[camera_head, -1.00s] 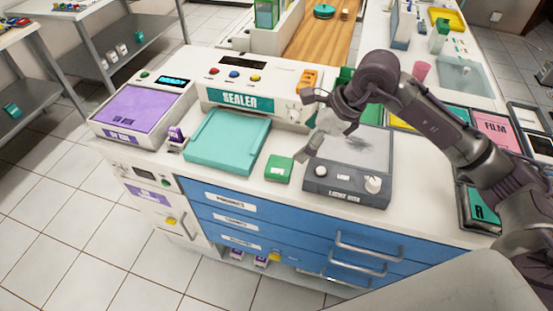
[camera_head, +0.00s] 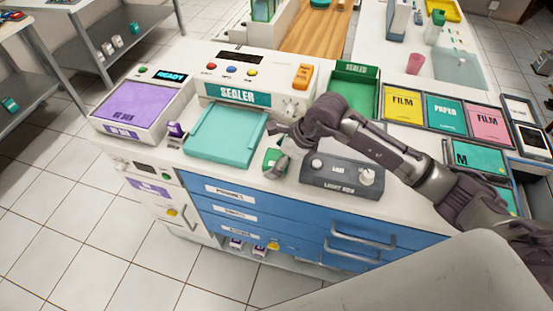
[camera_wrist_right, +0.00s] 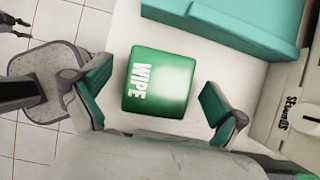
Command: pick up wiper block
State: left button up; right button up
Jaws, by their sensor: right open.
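The wiper block is a small green block (camera_wrist_right: 168,78) with "WIPE" in white letters. In the right wrist view it lies on the white counter between the two spread fingers of my right gripper (camera_wrist_right: 155,100), with a gap on each side. In the head view the green block (camera_head: 270,166) sits between the teal tray and the light box, partly hidden by the gripper. My right gripper (camera_head: 276,150) is open and over the block. My left gripper is not in view.
The teal sealer tray (camera_head: 222,137) is just left of the block, and the dark light box (camera_head: 343,184) is just right. The counter's front edge, above blue drawers (camera_head: 250,219), is close. A purple-topped unit (camera_head: 138,104) and a green sealed bin (camera_head: 352,92) stand farther off.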

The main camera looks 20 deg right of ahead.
aim_at(277, 158)
jog(key=shift+c, duration=1)
jog(key=c, duration=1.1)
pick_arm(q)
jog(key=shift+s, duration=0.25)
pick_arm(e)
jog(key=shift+r, duration=0.1)
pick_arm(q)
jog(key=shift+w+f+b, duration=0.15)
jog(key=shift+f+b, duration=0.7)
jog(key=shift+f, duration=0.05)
pick_arm(e)
notch_tip(277, 158, up, 10)
jog(key=shift+f, duration=0.1)
